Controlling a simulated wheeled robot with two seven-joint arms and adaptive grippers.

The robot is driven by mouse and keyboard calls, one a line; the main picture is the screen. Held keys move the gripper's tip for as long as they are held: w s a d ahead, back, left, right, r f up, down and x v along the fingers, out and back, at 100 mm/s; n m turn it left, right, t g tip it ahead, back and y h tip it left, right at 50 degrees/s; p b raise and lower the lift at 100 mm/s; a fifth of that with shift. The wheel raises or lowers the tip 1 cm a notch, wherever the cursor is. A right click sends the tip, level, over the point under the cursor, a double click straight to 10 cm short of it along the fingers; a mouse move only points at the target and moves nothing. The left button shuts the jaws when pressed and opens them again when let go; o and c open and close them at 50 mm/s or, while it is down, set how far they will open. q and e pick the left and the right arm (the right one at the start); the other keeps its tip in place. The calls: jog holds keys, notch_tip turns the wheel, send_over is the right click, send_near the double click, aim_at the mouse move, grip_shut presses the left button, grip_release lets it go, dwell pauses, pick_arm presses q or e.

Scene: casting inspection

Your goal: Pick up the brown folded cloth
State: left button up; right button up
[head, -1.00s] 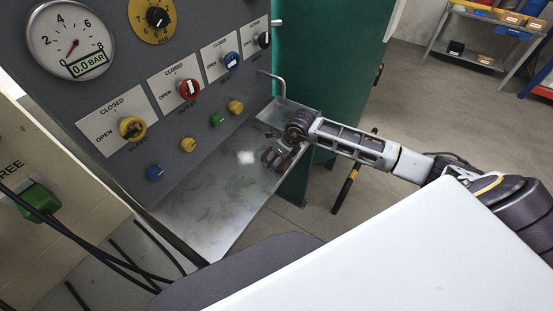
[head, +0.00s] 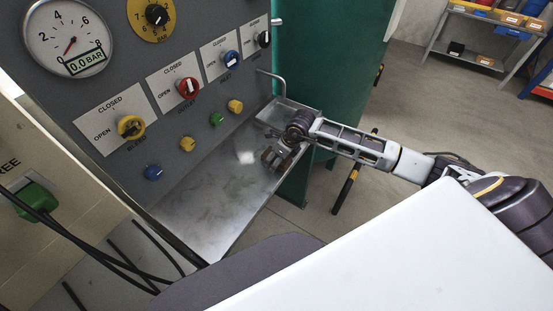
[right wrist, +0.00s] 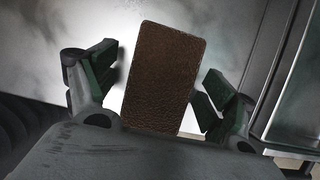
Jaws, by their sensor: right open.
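The brown folded cloth (right wrist: 163,78) is a leathery rectangle in the right wrist view. It lies on the metal shelf (head: 215,205) below the panel. My right gripper (right wrist: 160,88) is open, with one dark green-padded finger on each side of the cloth. A gap shows between the cloth and the left finger; the right finger is close to the cloth's lower right edge, and I cannot tell whether it touches. In the head view my right gripper (head: 275,157) is low over the shelf's far end and largely hides the cloth. My left gripper is not in view.
A grey panel with a gauge (head: 68,38), valve knobs and coloured buttons rises behind the shelf. A small metal tray (head: 290,109) is at the shelf's far end, by a green cabinet (head: 335,75). The shelf's near part is clear.

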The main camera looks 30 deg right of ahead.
aim_at(276, 156)
jog(key=shift+s, duration=0.1)
jog(key=c, duration=1)
jog(key=shift+c, duration=0.5)
jog(key=shift+f, duration=0.1)
jog(key=shift+s, duration=0.1)
jog(key=shift+p, duration=0.4)
jog(key=r+b, duration=0.1)
jog(key=r, duration=0.9)
jog(key=shift+w+r+b, duration=0.2)
jog(key=shift+r+b, duration=0.15)
